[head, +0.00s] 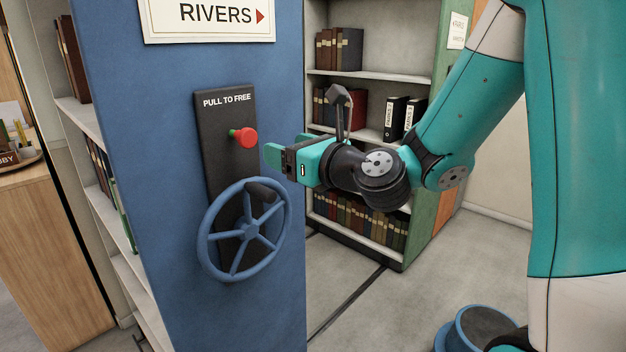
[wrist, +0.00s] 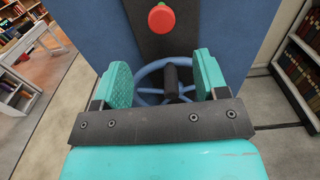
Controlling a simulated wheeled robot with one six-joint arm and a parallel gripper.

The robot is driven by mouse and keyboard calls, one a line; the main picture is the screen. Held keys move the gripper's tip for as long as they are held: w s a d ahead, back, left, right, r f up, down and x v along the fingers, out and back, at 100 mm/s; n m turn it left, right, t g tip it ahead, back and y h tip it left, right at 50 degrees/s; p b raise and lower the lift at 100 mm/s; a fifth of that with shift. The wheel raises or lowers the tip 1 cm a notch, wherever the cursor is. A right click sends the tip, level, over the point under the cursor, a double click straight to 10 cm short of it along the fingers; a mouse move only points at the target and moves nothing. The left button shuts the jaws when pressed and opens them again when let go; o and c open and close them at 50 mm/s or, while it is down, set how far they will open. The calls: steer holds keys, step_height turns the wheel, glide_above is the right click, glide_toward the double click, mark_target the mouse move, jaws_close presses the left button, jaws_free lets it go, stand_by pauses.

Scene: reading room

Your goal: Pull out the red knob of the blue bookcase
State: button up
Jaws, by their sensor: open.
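The red knob (head: 247,138) sticks out from a black plate (head: 212,160) marked "PULL TO FREE" on the end panel of the blue bookcase (head: 150,130). A green collar shows behind the knob. In the wrist view the knob (wrist: 161,18) is near the top edge, beyond the fingertips. My gripper (head: 275,158) is to the right of the knob, a little lower and apart from it. Its two fingers also show in the wrist view (wrist: 162,82), spread wide with nothing between them. A blue handwheel (head: 210,255) with a dark handle is below the knob.
A green-ended bookcase (head: 437,150) with books and binders stands behind my arm. A wooden desk (head: 50,265) is at the left. A round blue-rimmed object (head: 480,328) is at the bottom right. Grey floor (head: 420,300) lies open right of the blue bookcase, with a dark rail line.

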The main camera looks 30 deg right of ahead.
steer(key=shift+b+v, duration=2.65)
steer(key=shift+b, duration=0.6)
